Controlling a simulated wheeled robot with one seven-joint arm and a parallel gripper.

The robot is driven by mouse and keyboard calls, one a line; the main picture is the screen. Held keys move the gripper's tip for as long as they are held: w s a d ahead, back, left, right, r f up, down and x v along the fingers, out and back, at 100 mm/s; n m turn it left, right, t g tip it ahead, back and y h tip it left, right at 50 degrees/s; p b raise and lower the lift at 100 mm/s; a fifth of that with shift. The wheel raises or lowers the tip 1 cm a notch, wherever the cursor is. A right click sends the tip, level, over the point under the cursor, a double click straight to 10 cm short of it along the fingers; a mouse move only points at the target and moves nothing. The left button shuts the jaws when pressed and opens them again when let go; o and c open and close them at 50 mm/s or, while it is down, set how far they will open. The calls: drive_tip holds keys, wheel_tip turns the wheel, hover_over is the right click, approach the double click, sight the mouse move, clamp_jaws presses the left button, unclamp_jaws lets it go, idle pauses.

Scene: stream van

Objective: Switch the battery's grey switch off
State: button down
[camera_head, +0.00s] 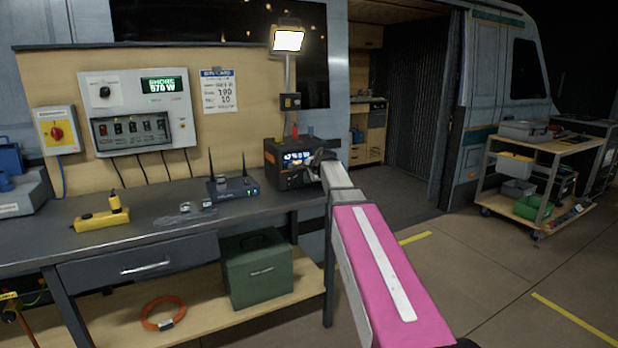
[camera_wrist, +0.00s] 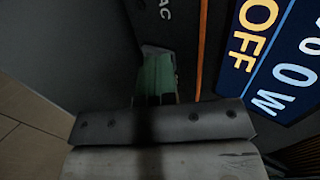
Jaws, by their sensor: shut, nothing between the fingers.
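The battery (camera_head: 284,172) is a dark box with orange trim at the right end of the workbench. Its lit screen faces me. In the wrist view the battery's screen (camera_wrist: 270,50) shows OFF in yellow and a white reading that ends in 0 W. An AC label stands left of the orange strip. My gripper (camera_head: 320,157) is at the right part of the battery's front. In the wrist view my gripper (camera_wrist: 156,55) is shut and empty, its tips just below the AC label. I cannot make out the grey switch; the fingers may hide it.
A router (camera_head: 234,188) with antennas stands left of the battery on the workbench (camera_head: 150,212). A lamp post (camera_head: 289,80) rises behind the battery. A wall panel (camera_head: 137,112) and a red rotary switch (camera_head: 57,132) are at the left. A cart (camera_head: 545,148) stands right.

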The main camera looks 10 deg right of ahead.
drive_tip(key=shift+r, duration=0.1)
drive_tip(key=shift+r, duration=0.7)
drive_tip(key=shift+s, duration=0.1)
drive_tip(key=shift+s+d, duration=0.15)
drive_tip(key=shift+s, duration=0.1)
drive_tip(key=v, duration=1.2)
drive_tip(key=shift+r, duration=0.5)
